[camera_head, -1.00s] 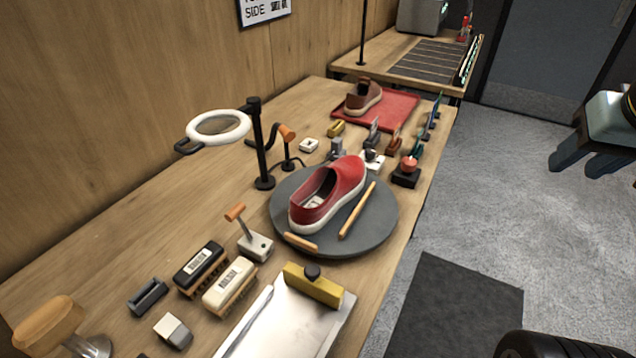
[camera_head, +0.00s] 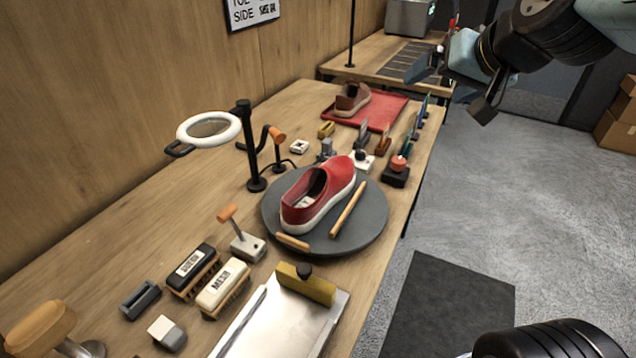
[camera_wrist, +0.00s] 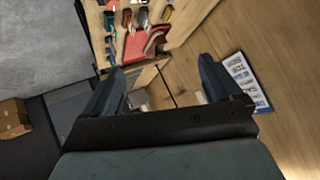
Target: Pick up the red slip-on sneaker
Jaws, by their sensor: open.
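The red slip-on sneaker (camera_head: 328,192) has a white sole and stands upright on a round dark grey turntable (camera_head: 375,213) on the workbench. Its opening faces up, and its toe points to the back right. A thin wooden stick (camera_head: 347,209) and a short wooden piece (camera_head: 292,242) lie beside it on the disc. My gripper (camera_head: 450,90) is at the upper right of the head view, above the floor side of the bench and well apart from the sneaker. In the wrist view its fingers (camera_wrist: 160,75) are spread with nothing between them. I cannot make out the sneaker there.
A ring lamp (camera_head: 210,130) on a black post (camera_head: 250,150) stands left of the turntable. A brown shoe (camera_head: 351,99) sits on a red tray (camera_head: 388,106) behind. Small tools line the bench's right edge. Brushes (camera_head: 222,289) and a metal tray (camera_head: 285,325) lie in front.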

